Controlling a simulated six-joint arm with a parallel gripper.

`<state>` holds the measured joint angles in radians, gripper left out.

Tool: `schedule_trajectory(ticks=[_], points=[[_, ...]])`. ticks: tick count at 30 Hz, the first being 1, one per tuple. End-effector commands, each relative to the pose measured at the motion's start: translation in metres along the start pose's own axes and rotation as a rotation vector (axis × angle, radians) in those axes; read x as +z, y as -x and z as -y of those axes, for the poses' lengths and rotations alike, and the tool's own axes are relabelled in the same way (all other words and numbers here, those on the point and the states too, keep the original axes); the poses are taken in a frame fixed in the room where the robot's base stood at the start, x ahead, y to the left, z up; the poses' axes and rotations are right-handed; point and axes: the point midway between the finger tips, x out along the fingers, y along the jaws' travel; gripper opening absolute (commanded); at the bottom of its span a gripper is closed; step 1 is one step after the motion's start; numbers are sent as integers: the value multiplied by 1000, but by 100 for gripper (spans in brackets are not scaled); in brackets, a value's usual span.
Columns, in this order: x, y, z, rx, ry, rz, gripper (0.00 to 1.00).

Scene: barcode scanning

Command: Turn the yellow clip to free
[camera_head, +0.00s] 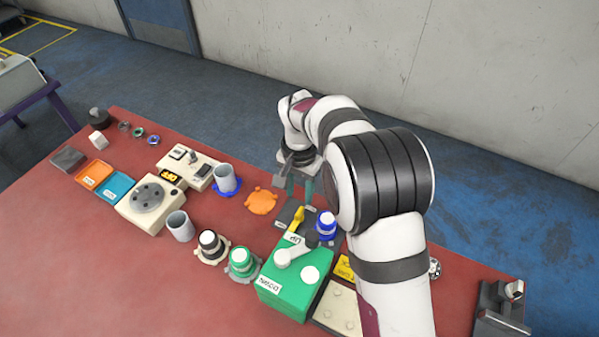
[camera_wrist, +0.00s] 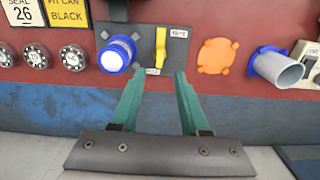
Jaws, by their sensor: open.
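The yellow clip (camera_head: 297,218) is a narrow upright lever on a dark plate (camera_head: 287,214) near the far edge of the red table. In the wrist view the clip (camera_wrist: 160,48) stands roughly vertical in the picture, between two small white labels too small to read. My gripper (camera_wrist: 160,73) is open and empty, its two teal fingers pointing toward the clip with a gap from it. In the head view my gripper (camera_head: 301,194) hangs just beyond the clip, partly hidden by my arm. A white-capped can with a blue ring (camera_wrist: 117,53) sits beside the clip.
A green box (camera_head: 290,290) with a white lever stands in front of the clip. An orange flat piece (camera_head: 261,201) lies to the left. A grey cup in a blue ring (camera_head: 226,181) and a beige dial box (camera_head: 150,203) stand further left. Bare red table lies front left.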

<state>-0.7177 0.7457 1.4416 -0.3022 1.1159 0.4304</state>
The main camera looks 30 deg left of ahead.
Motion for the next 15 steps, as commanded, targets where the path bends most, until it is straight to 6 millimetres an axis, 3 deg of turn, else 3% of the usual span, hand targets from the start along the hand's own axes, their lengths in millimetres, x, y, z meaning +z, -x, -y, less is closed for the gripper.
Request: schedule_trajectory(ticks=[3,7,15], points=[[-1,38,0,-3,0,-4,45],[0,68,0,-1,0,-2,45],[0,88,0,1,0,0,45]])
